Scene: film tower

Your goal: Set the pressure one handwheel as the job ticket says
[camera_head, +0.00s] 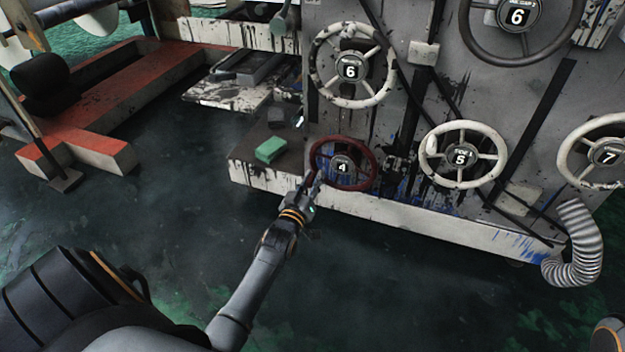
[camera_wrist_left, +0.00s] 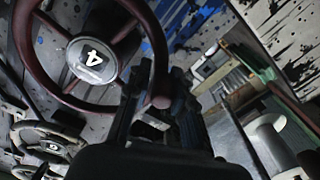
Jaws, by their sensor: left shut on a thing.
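A dark red handwheel (camera_head: 342,163) with a hub plate reading 4 sits low on the left of the grey machine panel. It also fills the upper left of the left wrist view (camera_wrist_left: 97,58), where its 4 appears turned over. My left gripper (camera_head: 309,187) is at the wheel's lower left rim. In the left wrist view my left gripper (camera_wrist_left: 158,100) has its fingers on either side of a small round handle knob at the rim, shut on the wheel. The small label above the 4 is too small to read. No job ticket can be made out. My right gripper is not in view.
White handwheels surround it: one reading 6 (camera_head: 315,72) above, one reading 5 (camera_head: 425,163) to the right and one reading 7 (camera_head: 566,157) farther right. A dark wheel reading 6 (camera_head: 467,30) is at the top. A green block (camera_head: 270,150) lies on the ledge. A ribbed hose (camera_head: 585,245) is at the right.

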